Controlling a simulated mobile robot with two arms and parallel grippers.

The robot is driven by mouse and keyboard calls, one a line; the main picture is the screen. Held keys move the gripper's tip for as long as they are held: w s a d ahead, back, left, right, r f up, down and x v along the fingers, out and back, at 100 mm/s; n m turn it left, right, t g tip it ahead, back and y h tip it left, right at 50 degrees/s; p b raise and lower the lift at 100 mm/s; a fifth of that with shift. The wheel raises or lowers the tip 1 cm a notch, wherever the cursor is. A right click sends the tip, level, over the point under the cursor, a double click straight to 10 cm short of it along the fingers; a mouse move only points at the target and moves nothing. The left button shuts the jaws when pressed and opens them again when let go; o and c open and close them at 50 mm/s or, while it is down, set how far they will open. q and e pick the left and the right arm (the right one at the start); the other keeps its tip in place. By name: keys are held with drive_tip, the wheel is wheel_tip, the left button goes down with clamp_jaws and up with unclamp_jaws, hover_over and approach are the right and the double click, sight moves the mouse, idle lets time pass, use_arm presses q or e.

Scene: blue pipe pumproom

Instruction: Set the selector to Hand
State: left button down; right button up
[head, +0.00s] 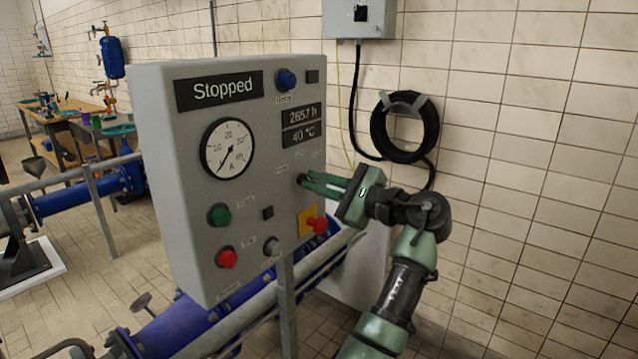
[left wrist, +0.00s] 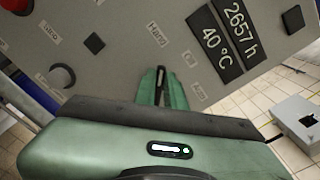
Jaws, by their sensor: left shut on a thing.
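The grey control panel (head: 185,120) carries the selector (head: 301,178), a small dark knob right of the gauge and below the display windows. My left gripper (head: 308,181) reaches it from the right, its green fingers shut on the knob. In the left wrist view the two fingertips (left wrist: 161,78) close around the dark selector (left wrist: 160,71), under the labels Hand (left wrist: 156,34), Off (left wrist: 189,57) and Auto (left wrist: 198,91). The fingers cover most of the knob, so I cannot tell which label it points at. My right gripper is not in view.
The panel reads Stopped (head: 219,90). A green button (head: 219,215), a red button (head: 227,258) and a red handle on yellow (head: 316,225) sit lower on it. Blue pipes (head: 185,325) run below. A black hose coil (head: 404,125) hangs on the tiled wall.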

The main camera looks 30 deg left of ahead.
use_arm(q)
drive_tip(key=shift+a, duration=0.1)
drive_tip(key=c, duration=1.5)
unclamp_jaws()
drive_tip(key=shift+a, duration=0.1)
drive_tip(key=d, duration=0.2)
drive_tip(key=d+b, duration=0.1)
drive_tip(key=d, duration=0.2)
drive_tip(key=d+b, duration=0.1)
drive_tip(key=d, duration=0.1)
drive_tip(key=shift+s+d+f, duration=0.1)
drive_tip(key=shift+s+d, duration=0.15)
